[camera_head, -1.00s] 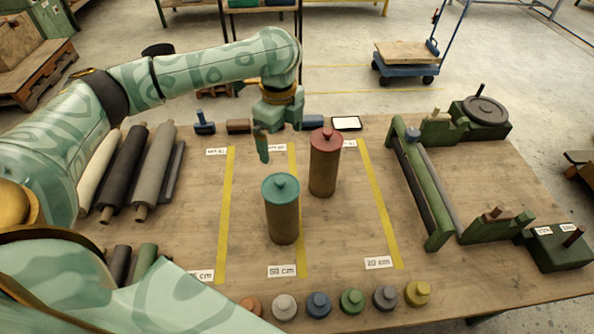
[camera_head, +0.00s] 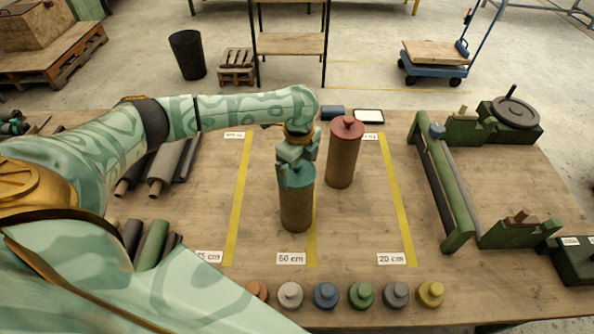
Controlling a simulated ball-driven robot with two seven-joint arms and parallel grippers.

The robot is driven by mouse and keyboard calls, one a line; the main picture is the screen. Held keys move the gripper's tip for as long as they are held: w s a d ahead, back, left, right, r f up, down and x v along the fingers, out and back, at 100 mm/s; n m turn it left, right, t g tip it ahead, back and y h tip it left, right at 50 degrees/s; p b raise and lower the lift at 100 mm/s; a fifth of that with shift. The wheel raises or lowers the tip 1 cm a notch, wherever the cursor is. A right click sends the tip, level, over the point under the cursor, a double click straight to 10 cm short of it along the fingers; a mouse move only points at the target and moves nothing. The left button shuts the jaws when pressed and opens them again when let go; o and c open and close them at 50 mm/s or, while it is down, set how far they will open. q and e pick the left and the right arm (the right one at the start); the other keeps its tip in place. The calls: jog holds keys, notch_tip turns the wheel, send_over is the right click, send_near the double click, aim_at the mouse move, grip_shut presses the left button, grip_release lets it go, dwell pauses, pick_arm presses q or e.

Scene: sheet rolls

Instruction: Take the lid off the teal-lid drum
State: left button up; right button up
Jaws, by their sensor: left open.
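The teal-lid drum (camera_head: 296,212) stands upright on the wooden table, on the yellow line by the 50 cm label. Its teal lid (camera_head: 302,181) is on top, and its knob is hidden behind my gripper. My left gripper (camera_head: 295,178) points down at the lid from above, its fingers open around where the knob is. Whether the fingers touch the lid I cannot tell. My right gripper is not in view.
A red-lid drum (camera_head: 343,158) stands close behind and to the right. Several coloured knobbed pieces (camera_head: 326,296) line the front edge. A green roller frame (camera_head: 440,190) stands at the right. Dark rolls (camera_head: 165,165) lie at the left, partly behind my arm.

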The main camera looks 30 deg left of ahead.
pick_arm(q)
jog(key=shift+a, duration=0.1)
jog(key=c, duration=0.6)
jog(key=shift+r, duration=0.1)
